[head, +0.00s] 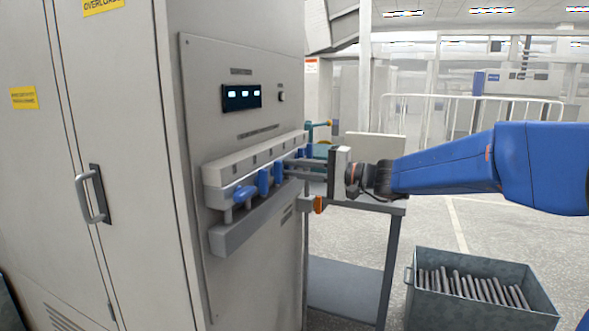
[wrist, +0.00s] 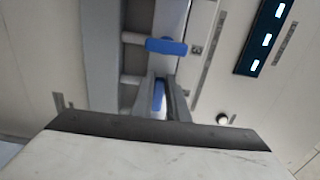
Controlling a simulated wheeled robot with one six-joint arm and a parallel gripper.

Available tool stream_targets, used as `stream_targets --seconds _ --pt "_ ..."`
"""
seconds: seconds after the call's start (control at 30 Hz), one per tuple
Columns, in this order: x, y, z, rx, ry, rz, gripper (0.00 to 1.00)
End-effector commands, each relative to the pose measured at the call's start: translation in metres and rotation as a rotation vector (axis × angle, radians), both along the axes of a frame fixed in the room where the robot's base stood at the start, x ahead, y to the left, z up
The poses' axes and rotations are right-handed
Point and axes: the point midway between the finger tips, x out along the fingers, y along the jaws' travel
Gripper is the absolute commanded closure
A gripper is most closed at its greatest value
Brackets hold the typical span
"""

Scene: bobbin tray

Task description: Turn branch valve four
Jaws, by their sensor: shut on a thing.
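A pale manifold (head: 255,165) on the grey cabinet carries a row of blue valve handles. The nearest handle (head: 245,193) lies along the row; the following two, the second (head: 263,182) and third (head: 278,172), stand upright. My gripper (head: 287,168) reaches in from the right at the row's far part. In the wrist view its fingers are shut on a blue valve handle (wrist: 158,95), which is partly hidden between them. That handle lies crosswise to the neighbouring handle (wrist: 165,46), which is free. I cannot read any valve numbers.
A display panel (head: 241,97) sits above the manifold, with a small knob (head: 281,96) to its right. A stand (head: 390,255) with an orange part (head: 319,204) is beneath my gripper. A metal bin (head: 480,309) of rods stands on the floor at lower right.

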Motion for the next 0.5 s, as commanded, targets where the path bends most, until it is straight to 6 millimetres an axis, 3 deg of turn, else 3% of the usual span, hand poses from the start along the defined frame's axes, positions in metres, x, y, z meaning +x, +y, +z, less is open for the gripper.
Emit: stream_targets --seconds 0.13,0.17,0.23,0.5 --pt "-0.0006 0.0001 -0.0019 -0.002 0.003 0.001 1.00" --pt "-0.0006 0.0001 -0.0019 -0.002 0.003 0.001 0.81" --pt "-0.0005 0.0001 -0.0017 -0.002 0.003 0.001 0.67" --pt "-0.0003 -0.0002 -0.0008 0.000 0.002 0.001 0.67"
